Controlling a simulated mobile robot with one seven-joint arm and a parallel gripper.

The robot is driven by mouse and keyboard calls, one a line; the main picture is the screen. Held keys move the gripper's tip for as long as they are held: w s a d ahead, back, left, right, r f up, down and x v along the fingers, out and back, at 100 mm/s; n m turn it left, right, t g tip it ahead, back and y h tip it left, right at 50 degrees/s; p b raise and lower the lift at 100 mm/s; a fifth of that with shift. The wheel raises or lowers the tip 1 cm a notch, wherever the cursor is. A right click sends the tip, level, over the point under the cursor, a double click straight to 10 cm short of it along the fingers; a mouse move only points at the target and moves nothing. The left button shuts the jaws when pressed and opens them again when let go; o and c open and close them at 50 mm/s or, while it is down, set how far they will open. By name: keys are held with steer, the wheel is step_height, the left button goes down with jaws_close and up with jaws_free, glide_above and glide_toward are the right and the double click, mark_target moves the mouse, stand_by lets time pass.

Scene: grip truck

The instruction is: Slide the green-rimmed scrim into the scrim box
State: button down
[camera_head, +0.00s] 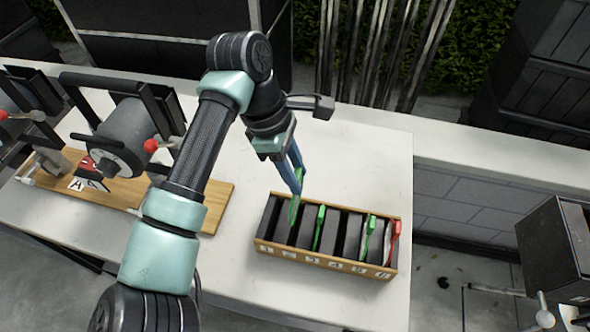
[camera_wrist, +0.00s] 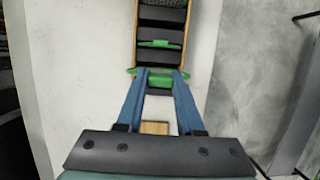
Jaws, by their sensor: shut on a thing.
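My gripper (camera_head: 296,186) is shut on a green-rimmed scrim (camera_head: 293,212), held upright and seen nearly edge-on over the left end of the scrim box. In the wrist view the gripper (camera_wrist: 160,76) has its blue fingers on the scrim's green rim (camera_wrist: 133,71). The scrim box (camera_head: 318,262) is a wooden tray with dark slots and number labels along its front. It also shows in the wrist view (camera_wrist: 186,28). The scrim's lower part overlaps the left slots; I cannot tell how far it is inside one.
The box also holds a green scrim (camera_head: 319,228) near its middle, another green one (camera_head: 367,240) and a red one (camera_head: 393,242) at the right. A wooden board with grey drum-like equipment (camera_head: 125,130) stands left. The white tabletop (camera_head: 362,150) behind the box is clear.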

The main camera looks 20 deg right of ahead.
mark_target(295, 199)
steer(key=shift+f+b, duration=0.45)
steer(key=shift+b, duration=0.25)
stand_by(0.6)
steer(key=shift+f+b, duration=0.7)
steer(key=shift+b, duration=0.05)
steer(key=shift+f+b, duration=1.75)
steer(key=shift+b, duration=0.05)
steer(key=shift+f+b, duration=1.3)
steer(key=shift+f, duration=0.3)
